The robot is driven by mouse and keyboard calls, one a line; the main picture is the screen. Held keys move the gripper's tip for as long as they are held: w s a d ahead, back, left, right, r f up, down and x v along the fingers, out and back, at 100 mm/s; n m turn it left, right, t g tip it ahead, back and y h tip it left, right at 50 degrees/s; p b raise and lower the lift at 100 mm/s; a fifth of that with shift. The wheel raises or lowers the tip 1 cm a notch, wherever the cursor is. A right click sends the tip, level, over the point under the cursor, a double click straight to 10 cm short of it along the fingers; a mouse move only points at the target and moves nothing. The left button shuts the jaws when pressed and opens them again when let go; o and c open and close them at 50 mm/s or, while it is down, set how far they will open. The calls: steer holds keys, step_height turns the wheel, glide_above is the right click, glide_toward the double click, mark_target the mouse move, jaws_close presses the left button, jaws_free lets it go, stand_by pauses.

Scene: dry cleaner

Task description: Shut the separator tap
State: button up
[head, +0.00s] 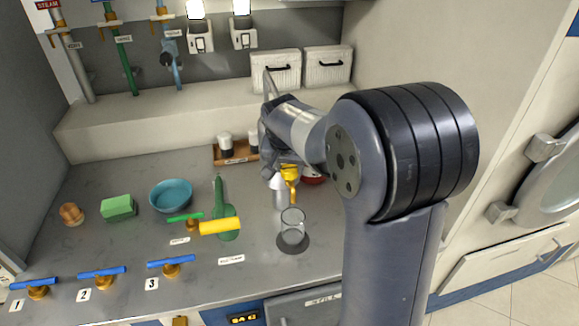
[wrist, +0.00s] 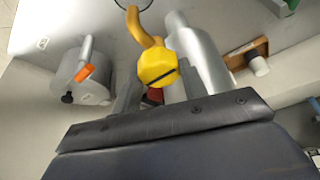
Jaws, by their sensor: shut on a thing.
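The separator tap, with a yellow many-sided knob (wrist: 157,66), shows in the wrist view. A dark line crosses the knob at a slight tilt. A curved yellow spout (wrist: 139,27) joins it. In the head view the yellow tap (head: 290,173) stands by a pale bottle-shaped body (head: 279,194), partly hidden by my arm. My gripper (wrist: 158,82) is shut on the knob, one grey finger on each side. In the head view my gripper (head: 275,163) is largely hidden. A clear glass (head: 293,228) stands on a dark disc below the spout.
A green tool (head: 224,218) and a yellow cylinder (head: 220,226) lie left of the glass. A teal bowl (head: 171,194) and a green block (head: 118,207) are farther left. Three blue-handled taps (head: 102,272) line the front. A grey pot (wrist: 82,78) shows in the wrist view.

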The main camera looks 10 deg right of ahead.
stand_by(0.4)
steer(key=o, duration=1)
steer(key=shift+c, duration=0.2)
steer(key=v, duration=1)
steer(key=shift+r+b, duration=0.4)
steer(key=shift+s+f, duration=0.1)
steer(key=x, duration=1)
steer(key=shift+f+p, duration=0.25)
steer(key=shift+p, duration=0.15)
steer(key=shift+f, duration=0.1)
